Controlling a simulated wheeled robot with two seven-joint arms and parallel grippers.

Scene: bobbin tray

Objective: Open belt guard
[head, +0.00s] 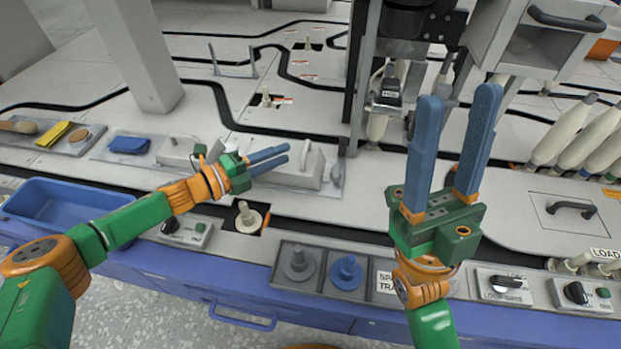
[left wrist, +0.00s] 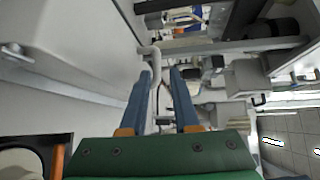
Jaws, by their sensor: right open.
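A light grey box-like cover (head: 285,178) with an upright pale handle (head: 306,157) stands left of centre on the machine deck; I take it to be the belt guard, and it looks shut. My left gripper (head: 287,153) points at this handle from the left, its fingers parallel with a narrow gap. In the left wrist view the fingers (left wrist: 160,72) are apart, and a pale handle bar (left wrist: 151,54) shows at their tips. I cannot tell whether they touch it. My right gripper (head: 457,95) is open and empty, raised pointing up at the right.
A blue bin (head: 60,211) sits at the left edge. A spare tray (head: 322,290) holds a grey and a blue bobbin at the front. A grey pillar (head: 143,55) and a dark frame post (head: 361,75) stand behind. A lid with a dark handle (head: 571,209) lies at right.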

